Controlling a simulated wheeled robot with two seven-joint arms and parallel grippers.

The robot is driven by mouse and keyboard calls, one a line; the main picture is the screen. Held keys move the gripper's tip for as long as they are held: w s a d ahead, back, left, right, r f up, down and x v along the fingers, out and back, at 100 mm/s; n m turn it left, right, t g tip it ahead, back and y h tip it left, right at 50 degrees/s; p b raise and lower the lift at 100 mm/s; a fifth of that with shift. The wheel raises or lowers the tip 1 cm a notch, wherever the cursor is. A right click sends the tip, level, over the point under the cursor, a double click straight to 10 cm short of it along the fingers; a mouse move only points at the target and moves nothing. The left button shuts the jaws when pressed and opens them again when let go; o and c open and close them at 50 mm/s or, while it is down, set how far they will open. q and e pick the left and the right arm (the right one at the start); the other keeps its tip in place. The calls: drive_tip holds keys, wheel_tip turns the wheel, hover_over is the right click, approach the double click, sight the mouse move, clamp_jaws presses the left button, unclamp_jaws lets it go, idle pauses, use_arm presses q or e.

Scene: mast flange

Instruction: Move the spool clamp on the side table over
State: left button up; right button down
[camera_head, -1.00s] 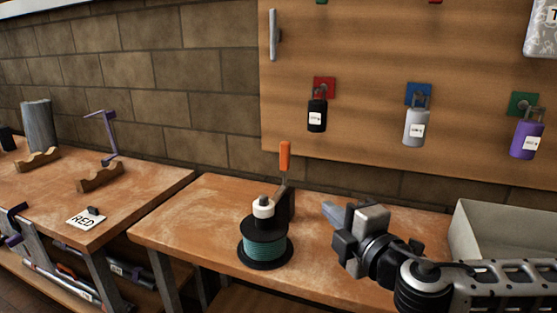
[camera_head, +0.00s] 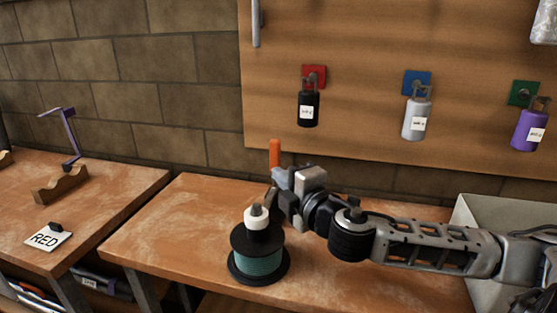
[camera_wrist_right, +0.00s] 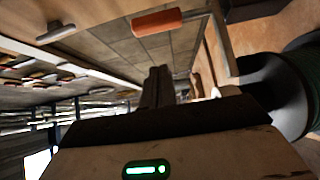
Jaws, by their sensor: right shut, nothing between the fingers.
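The spool clamp's orange handle (camera_head: 275,153) stands upright behind the spool on the side table (camera_head: 165,235). Its lower part is mostly hidden by the spool's top and my gripper. In the right wrist view the shut fingers (camera_wrist_right: 156,88) point toward the wall, below the orange handle (camera_wrist_right: 156,21), with the dark spool flange at the right. My left gripper is out of view.
A grey bin (camera_head: 475,215) stands at the table's right end, behind my arm. Black, grey and purple padlocks (camera_head: 416,120) hang on the wooden board behind. The side table's left part is clear.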

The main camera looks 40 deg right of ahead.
sight(270, 156)
drive_tip(key=w, duration=0.1)
drive_tip(key=w+d, duration=0.1)
drive_tip(key=w, duration=0.1)
drive_tip(key=w+d+p, duration=0.1)
drive_tip(key=w, duration=0.1)
drive_tip(key=shift+d, duration=0.1)
drive_tip(key=shift+w+d+f, duration=0.1)
drive_tip(key=shift+w+d, duration=0.4)
drive_tip(key=shift+d, duration=0.05)
